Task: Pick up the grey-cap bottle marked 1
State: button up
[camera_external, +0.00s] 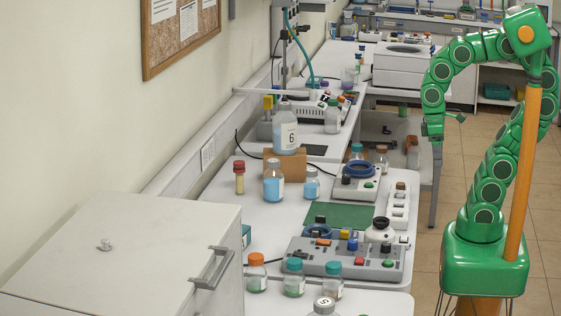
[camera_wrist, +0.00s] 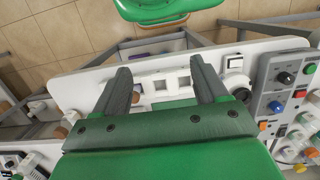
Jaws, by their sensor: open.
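No bottle with a readable 1 shows in either view. In the external view a clear bottle marked 6 (camera_external: 286,138) stands on a brown block, and a pale-capped bottle with a mark on its cap (camera_external: 323,306) is cut off by the bottom edge. My gripper (camera_external: 438,138) hangs to the right of the benches, apart from the bottles. In the wrist view my gripper (camera_wrist: 163,78) has its two fingers spread, with nothing held between them, above a white strip with square openings (camera_wrist: 160,84).
A grey control panel (camera_external: 345,260) and the white strip, which also shows in the external view (camera_external: 398,208), line the near bench's right side. Orange- and teal-capped bottles (camera_external: 294,278) stand in front. Floor tiles (camera_external: 455,190) are open to the right.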

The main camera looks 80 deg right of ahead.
jog(key=w+a+m+t+y, duration=0.1)
jog(key=w+a+m+y, duration=0.25)
jog(key=w, duration=0.25)
jog(key=w+a+m+y, duration=0.3)
jog(key=w+m, duration=0.1)
jog(key=w, duration=0.3)
jog(key=w+d+r+m+t+y, duration=0.1)
jog(key=w+d+m+t, duration=0.1)
jog(key=w+m, duration=0.4)
jog(key=w+d+r+m+t+y, duration=0.1)
jog(key=w+d+m+t+y, duration=0.15)
jog(key=w, duration=0.45)
jog(key=w+d+m+t+h, duration=0.1)
jog(key=w+d+m+t, duration=0.2)
jog(key=w+d+m, duration=0.4)
jog(key=w+d+m+t, duration=0.4)
jog(key=d+m, duration=0.1)
jog(key=d, duration=0.4)
send_near(307, 175)
jog(key=x, duration=0.3)
jog(key=shift+g, duration=0.25)
jog(key=shift+d+x, duration=0.2)
jog(key=shift+x, duration=3.35)
jog(key=shift+w+f, duration=0.1)
jog(key=shift+w, duration=0.05)
jog(key=shift+c, duration=0.5)
